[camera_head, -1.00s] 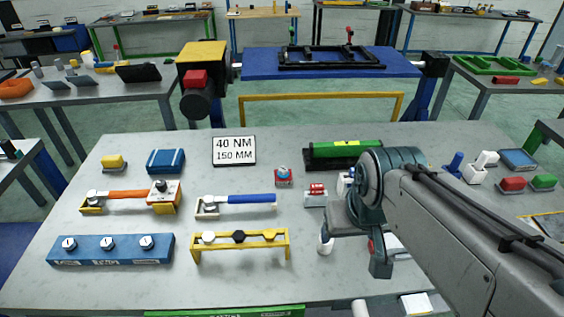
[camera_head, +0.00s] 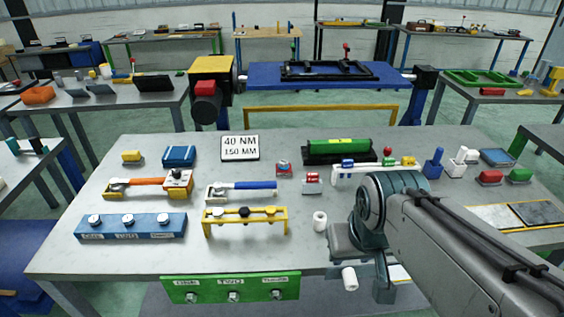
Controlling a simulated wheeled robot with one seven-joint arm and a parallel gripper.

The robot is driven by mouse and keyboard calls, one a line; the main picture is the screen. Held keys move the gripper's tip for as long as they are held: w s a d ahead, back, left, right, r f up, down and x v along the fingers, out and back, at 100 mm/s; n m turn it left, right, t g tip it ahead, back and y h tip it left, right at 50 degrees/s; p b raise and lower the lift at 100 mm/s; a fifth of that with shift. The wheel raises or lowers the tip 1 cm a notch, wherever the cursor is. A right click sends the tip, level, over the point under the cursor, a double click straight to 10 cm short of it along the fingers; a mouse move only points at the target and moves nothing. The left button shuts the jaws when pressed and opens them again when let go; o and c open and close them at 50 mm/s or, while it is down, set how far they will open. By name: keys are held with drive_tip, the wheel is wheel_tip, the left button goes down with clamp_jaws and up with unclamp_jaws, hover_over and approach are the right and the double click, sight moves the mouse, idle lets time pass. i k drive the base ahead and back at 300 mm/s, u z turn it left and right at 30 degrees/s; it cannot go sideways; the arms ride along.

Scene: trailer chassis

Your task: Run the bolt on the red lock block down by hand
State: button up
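A black frame (camera_head: 328,70) lies on the blue stand (camera_head: 260,82) at the back. A small upright red piece (camera_head: 346,47) stands at its far right and a green one (camera_head: 293,47) at its far left. I cannot tell whether the red piece is the lock block, and no bolt can be made out. My gripper (camera_head: 362,278) hangs over the front right of the near grey table, far from the frame. It is seen from behind, partly hidden by my arm, and its finger opening is unclear.
The near table (camera_head: 75,260) holds an orange-handled wrench (camera_head: 140,181), a blue-handled wrench (camera_head: 250,185), a blue labelled block (camera_head: 130,227), a yellow rack (camera_head: 245,222), a green-topped block (camera_head: 340,146) and white cylinders (camera_head: 320,221). A yellow-topped unit (camera_head: 210,66) stands left of the blue stand.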

sight(283, 164)
drive_tip(key=u, duration=0.9)
drive_tip(key=i, duration=0.65)
drive_tip(key=z, duration=0.9)
